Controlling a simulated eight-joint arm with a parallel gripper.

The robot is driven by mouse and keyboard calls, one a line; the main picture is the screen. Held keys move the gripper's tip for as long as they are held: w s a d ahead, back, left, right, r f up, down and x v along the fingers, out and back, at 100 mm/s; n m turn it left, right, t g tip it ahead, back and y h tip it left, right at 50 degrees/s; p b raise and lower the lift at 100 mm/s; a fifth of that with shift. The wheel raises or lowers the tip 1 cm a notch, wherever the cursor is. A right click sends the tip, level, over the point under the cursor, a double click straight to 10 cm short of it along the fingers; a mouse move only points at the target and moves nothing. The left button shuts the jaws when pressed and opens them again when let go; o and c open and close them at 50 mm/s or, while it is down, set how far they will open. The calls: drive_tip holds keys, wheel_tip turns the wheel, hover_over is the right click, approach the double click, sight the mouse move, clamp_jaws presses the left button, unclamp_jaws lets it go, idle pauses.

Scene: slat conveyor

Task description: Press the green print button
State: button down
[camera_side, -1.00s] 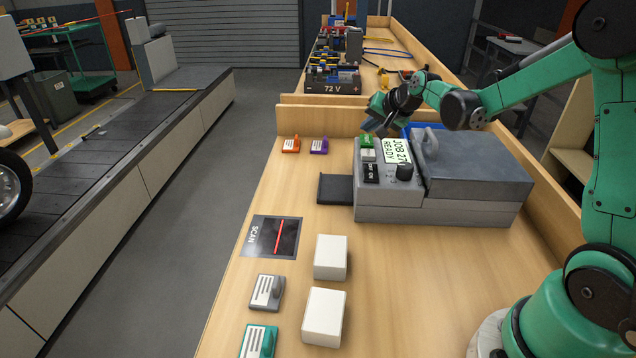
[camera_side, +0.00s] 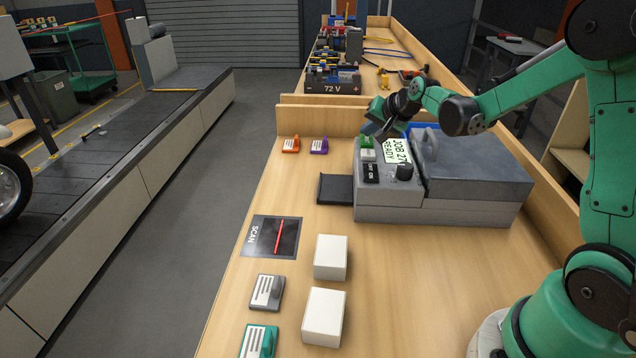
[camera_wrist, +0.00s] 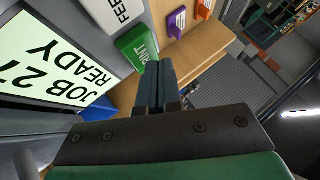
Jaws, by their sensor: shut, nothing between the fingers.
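The green print button (camera_side: 367,142) is at the far left corner of the grey label printer (camera_side: 470,210). In the wrist view the button (camera_wrist: 138,44) reads "PRINT", beside a white "FEED" button (camera_wrist: 112,12). My gripper (camera_side: 370,130) is just above the far edge of the green button. Its fingers are together and empty. In the wrist view the fingertips (camera_wrist: 157,66) overlap the button's near corner; I cannot tell whether they touch it. The display (camera_side: 397,152) reads "JOB 27 READY". A black OFF/ON switch (camera_side: 371,173) and a black knob (camera_side: 404,172) sit nearby.
Orange (camera_side: 290,145) and purple (camera_side: 318,146) tags lie left of the printer. White boxes (camera_side: 330,257), a scan pad (camera_side: 270,237) and grey (camera_side: 267,292) and teal (camera_side: 259,341) tags are nearer. A wooden divider (camera_side: 325,120) stands behind. A conveyor (camera_side: 120,140) runs at left.

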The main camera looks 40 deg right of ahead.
sight(369, 141)
drive_tip(key=shift+f, duration=0.45)
idle(0.3)
idle(0.3)
drive_tip(key=shift+r, duration=3.4)
